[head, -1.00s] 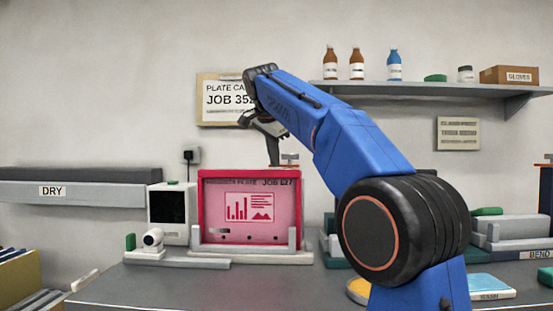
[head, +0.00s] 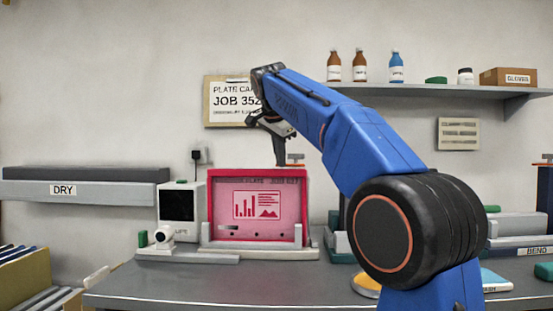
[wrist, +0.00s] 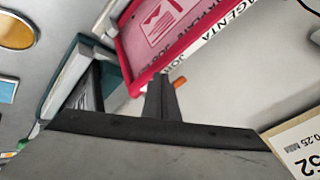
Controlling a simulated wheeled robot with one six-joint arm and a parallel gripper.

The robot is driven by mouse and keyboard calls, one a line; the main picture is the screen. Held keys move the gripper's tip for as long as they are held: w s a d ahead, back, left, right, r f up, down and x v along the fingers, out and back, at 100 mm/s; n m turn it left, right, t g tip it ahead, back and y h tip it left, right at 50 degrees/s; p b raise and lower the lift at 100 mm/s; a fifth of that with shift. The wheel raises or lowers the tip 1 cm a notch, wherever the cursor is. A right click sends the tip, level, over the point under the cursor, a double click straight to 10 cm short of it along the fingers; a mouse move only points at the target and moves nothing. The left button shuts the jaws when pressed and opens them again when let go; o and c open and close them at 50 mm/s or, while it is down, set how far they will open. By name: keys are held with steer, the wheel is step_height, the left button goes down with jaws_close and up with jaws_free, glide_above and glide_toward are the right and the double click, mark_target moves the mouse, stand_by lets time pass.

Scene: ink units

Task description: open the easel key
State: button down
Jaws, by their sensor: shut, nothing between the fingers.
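The easel key (head: 296,156) is a small orange bar on a post at the top right corner of the easel that holds the pink-red plate (head: 255,206). In the wrist view an orange end of the key (wrist: 181,82) shows just beside my fingers; the rest is hidden behind them. My gripper (head: 280,162) points down, shut and empty, immediately left of the key in the head view. Its closed fingers also show in the wrist view (wrist: 160,96). I cannot tell whether they touch the key.
A white device (head: 180,212) with a dark screen stands left of the easel. A job sign (head: 230,118) hangs behind my gripper, and a shelf (head: 430,92) with bottles is at upper right. A dark green unit (wrist: 72,75) stands beside the easel.

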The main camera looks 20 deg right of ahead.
steer(key=s+a+r, duration=0.3)
steer(key=a+r, duration=0.2)
steer(key=r, duration=0.3)
steer(key=shift+a, duration=0.15)
steer(key=s+f+n+y, duration=0.1)
steer(key=s+f+n, duration=0.4)
steer(key=s+f, duration=0.8)
steer(key=s+f+n+g+y, duration=0.1)
steer(key=s+f+n, duration=0.4)
steer(key=s+f, duration=0.8)
steer(key=s+f+n+y, duration=0.2)
steer(key=s+f+n, duration=0.3)
steer(key=s+f, duration=0.8)
step_height(320, 180, down, 16)
steer(key=shift+d+r, duration=0.15)
steer(key=shift+d, duration=0.3)
